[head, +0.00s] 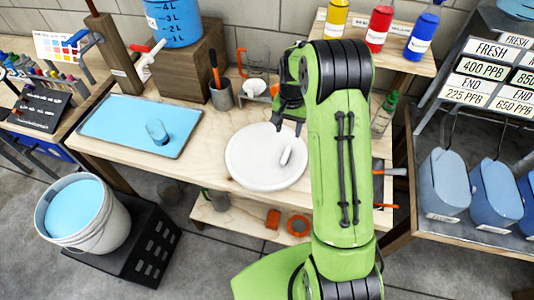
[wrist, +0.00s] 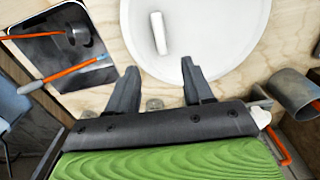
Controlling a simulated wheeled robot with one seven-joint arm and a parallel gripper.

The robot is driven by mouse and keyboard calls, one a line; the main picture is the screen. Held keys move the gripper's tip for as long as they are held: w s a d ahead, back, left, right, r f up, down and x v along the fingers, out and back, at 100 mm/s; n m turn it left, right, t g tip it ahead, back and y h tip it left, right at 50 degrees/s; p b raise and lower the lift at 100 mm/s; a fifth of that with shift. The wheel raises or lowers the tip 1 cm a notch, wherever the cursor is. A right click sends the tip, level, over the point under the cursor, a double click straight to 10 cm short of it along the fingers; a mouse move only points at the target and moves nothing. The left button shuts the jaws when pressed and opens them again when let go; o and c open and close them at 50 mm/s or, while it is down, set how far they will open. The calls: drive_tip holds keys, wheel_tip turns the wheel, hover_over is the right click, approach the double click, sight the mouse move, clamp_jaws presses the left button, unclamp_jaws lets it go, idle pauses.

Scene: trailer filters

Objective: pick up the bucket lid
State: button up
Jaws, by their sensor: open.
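The bucket lid (head: 254,172) is a round white disc lying flat on the wooden table, with a raised white handle (head: 286,156) on top. In the wrist view the lid (wrist: 205,40) fills the upper middle, and its handle (wrist: 158,33) stands beyond the fingertips. My gripper (head: 288,122) is above the far right part of the lid in the head view. In the wrist view my gripper (wrist: 160,82) is open and empty, with its two fingers spread near the lid's edge. My arm hides part of the table to the right of the lid.
A blue-filled tray (head: 110,126) lies left on the table (head: 190,168). A white bucket of blue liquid (head: 82,212) stands lower left on a black crate (head: 150,245). A metal cup (head: 222,97) and green bottle (head: 383,117) stand near the lid. Blue containers (head: 443,183) stand at right.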

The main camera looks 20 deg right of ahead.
sight(286, 154)
wheel_tip(286, 154, down, 13)
drive_tip(key=shift+f+b, duration=0.1)
drive_tip(key=shift+b, duration=0.2)
clamp_jaws()
